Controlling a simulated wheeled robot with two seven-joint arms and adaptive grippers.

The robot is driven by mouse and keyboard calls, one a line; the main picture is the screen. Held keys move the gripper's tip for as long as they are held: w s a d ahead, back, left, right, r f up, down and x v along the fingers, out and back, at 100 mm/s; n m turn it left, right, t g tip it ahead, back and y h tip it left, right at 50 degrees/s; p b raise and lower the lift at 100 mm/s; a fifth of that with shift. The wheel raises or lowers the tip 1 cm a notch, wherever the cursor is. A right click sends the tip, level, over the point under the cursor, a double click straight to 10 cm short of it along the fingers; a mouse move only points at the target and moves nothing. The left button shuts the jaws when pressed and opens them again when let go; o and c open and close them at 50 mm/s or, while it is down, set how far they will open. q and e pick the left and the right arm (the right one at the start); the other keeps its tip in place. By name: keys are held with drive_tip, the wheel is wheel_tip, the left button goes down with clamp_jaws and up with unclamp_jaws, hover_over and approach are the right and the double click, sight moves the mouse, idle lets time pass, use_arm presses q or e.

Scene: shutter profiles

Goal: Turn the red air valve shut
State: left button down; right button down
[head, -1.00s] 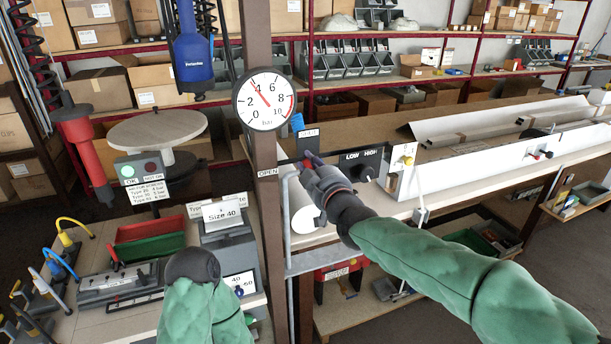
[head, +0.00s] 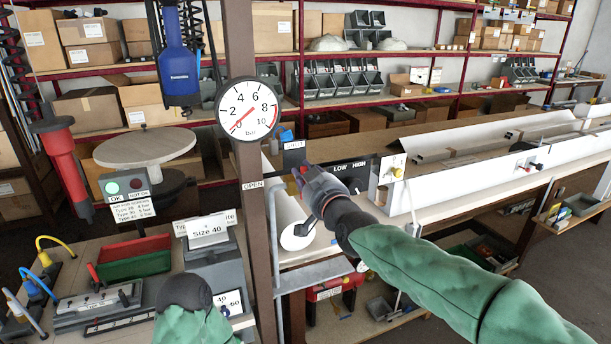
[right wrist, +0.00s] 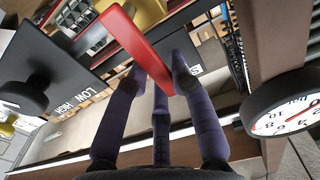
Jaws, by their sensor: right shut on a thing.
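The red valve handle (right wrist: 140,45) is a flat bar, large in the right wrist view. My right gripper (right wrist: 165,75) is shut on it, with dark fingers on both sides of its near end. In the head view my right gripper (head: 302,180) is at the post, between the OPEN label (head: 252,185) and the SHUT label (head: 293,145); it hides most of the handle there. The round pressure gauge (head: 247,108) has its red needle at the low end, near 0. Part of my left arm shows at the bottom, but its gripper does not.
A dark LOW/HIGH panel with a black knob (head: 355,185) is close right of my right gripper. The brown post (head: 240,50) stands left of it. A long white-fronted machine (head: 470,180) runs right. A bench with a green tray (head: 135,263) is at left.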

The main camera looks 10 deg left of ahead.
drive_tip(key=c, duration=1)
unclamp_jaws()
drive_tip(key=shift+c, duration=0.2)
drive_tip(key=v, duration=1.2)
drive_tip(key=shift+f, duration=0.15)
